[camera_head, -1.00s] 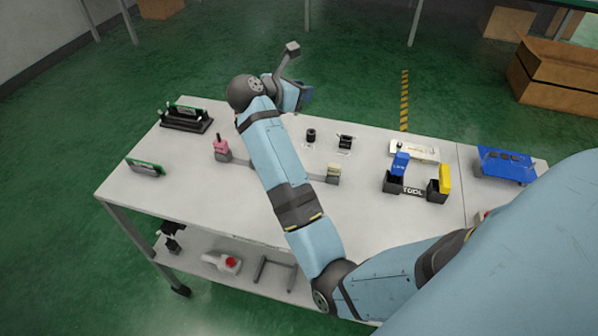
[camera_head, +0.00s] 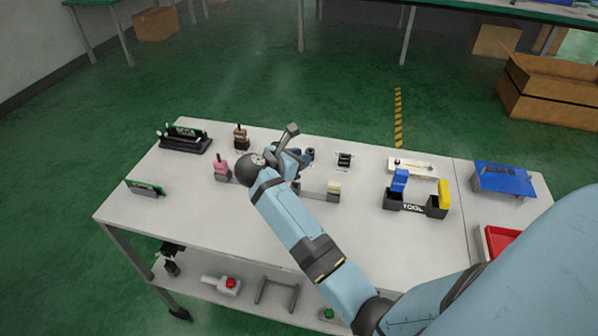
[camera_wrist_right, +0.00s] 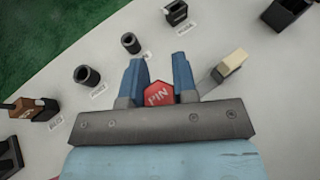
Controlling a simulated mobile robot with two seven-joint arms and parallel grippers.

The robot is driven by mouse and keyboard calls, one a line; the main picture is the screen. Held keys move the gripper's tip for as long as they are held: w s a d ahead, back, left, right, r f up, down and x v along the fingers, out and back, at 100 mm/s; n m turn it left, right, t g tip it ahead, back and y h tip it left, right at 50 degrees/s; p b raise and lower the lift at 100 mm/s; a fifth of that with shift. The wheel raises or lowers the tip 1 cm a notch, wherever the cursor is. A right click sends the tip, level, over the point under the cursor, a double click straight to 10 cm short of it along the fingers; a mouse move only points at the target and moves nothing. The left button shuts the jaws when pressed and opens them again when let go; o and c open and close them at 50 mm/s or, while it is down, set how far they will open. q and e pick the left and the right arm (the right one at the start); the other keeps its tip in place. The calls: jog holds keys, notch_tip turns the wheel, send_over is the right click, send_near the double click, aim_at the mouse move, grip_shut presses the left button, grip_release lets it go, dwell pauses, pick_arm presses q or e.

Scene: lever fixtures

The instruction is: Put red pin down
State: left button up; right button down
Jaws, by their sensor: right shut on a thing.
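In the right wrist view, my right gripper (camera_wrist_right: 158,77) has its two blue fingers on either side of a red block marked PIN (camera_wrist_right: 158,95), and is shut on it. The fingers hide the block's sides, and its underside is out of sight. In the head view, my right gripper (camera_head: 297,153) is over the back middle of the white table (camera_head: 280,255); the red pin cannot be made out there. My left gripper is in neither view.
In the right wrist view, black sockets (camera_wrist_right: 87,77) (camera_wrist_right: 130,43) with labels stand ahead of the fingers. A beige block (camera_wrist_right: 231,64) is to the right. In the head view, a pink-topped piece (camera_head: 221,167) is left of my wrist and a tool holder (camera_head: 412,208) is right.

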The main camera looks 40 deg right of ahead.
jog(key=shift+f, duration=2.6)
jog(key=shift+f+b, duration=0.25)
jog(key=shift+b, duration=0.05)
jog(key=c, duration=0.9)
grip_release()
jog(key=shift+r, duration=0.1)
jog(key=shift+r, duration=0.1)
